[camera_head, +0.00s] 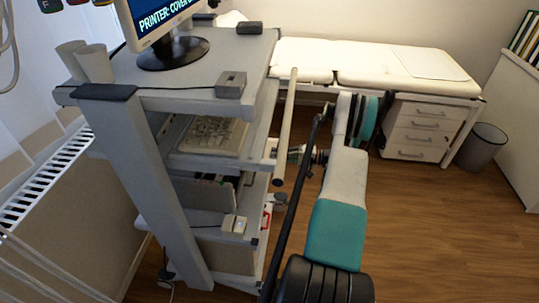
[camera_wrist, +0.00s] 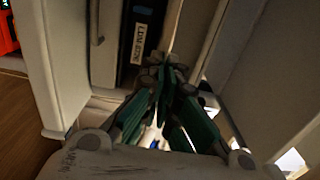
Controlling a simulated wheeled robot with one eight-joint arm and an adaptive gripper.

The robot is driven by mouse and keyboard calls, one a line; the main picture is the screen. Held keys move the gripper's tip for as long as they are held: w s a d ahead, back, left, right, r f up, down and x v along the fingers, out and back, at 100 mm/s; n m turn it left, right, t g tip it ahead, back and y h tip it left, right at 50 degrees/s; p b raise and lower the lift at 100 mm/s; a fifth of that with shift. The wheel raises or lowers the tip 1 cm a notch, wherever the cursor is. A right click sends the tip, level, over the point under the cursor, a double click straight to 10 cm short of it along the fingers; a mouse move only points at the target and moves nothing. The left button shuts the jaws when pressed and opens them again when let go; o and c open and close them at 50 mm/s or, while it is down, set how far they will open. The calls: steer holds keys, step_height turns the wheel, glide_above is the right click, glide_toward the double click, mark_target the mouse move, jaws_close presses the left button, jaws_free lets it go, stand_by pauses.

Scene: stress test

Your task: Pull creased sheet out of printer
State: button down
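No creased sheet can be made out in either view. I cannot clearly identify the printer; a dark and pale unit (camera_head: 205,190) stands on the middle shelf of the grey cart. A monitor (camera_head: 165,17) on the cart shows "PRINTER: COVER" and cut-off text. My gripper (camera_wrist: 170,72) shows in the wrist view, its dark and green fingers meeting at the tips, with no sheet visible between them. It faces pale panels and a dark upright panel (camera_wrist: 140,38) with a white label. In the head view my wrist is beside the cart's right side, its fingertips not clear.
The cart holds a keyboard (camera_head: 212,134) on a shelf and cups (camera_head: 94,62) on top. A pale vertical bar (camera_head: 286,120) stands by its right side, close to my wrist. An examination couch (camera_head: 370,63) and drawers (camera_head: 416,130) are behind.

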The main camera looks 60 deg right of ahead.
steer(key=r+v, duration=0.2)
steer(key=v, duration=0.7)
